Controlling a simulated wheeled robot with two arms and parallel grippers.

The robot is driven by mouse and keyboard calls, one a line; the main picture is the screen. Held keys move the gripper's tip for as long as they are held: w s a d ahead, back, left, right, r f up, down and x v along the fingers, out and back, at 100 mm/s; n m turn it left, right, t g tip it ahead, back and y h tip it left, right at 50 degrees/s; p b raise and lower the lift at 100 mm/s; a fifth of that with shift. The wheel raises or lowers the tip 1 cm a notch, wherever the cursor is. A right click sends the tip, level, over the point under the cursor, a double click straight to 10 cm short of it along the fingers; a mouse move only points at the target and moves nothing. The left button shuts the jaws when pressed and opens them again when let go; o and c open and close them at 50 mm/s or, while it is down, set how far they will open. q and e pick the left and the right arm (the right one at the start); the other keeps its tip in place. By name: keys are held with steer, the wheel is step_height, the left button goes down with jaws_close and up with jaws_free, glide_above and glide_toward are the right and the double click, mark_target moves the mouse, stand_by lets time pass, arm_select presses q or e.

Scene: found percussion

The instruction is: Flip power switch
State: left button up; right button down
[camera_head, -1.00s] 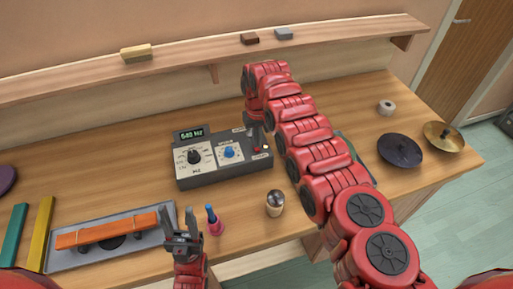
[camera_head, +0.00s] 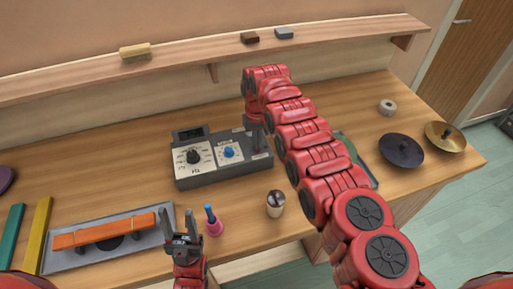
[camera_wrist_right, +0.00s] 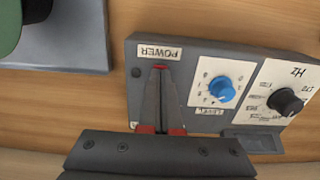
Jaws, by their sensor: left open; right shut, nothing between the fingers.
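The grey control box (camera_head: 225,174) stands on the bench with a black knob, a blue knob and a dark display (camera_head: 188,134). In the right wrist view, a POWER label (camera_wrist_right: 160,51) marks one end of the box (camera_wrist_right: 190,52). A small red part of the power switch (camera_wrist_right: 160,67) shows right at the tips of my right gripper (camera_wrist_right: 160,75). That gripper is shut and empty, pointing down at the switch; its fingers hide most of it. In the head view my right gripper (camera_head: 255,140) is over the box's right end. My left gripper (camera_head: 179,222) is open and empty near the front edge.
A grey tray with an orange bar (camera_head: 105,231) lies at front left. Dark (camera_head: 400,150) and brass (camera_head: 445,136) cymbals lie at right.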

steer(key=shift+s+f, duration=0.1)
steer(key=shift+f, duration=0.1)
steer(key=shift+r+p, duration=0.5)
steer(key=shift+r, duration=0.35)
steer(key=shift+r+p, duration=0.6)
steer(key=shift+r, duration=2.05)
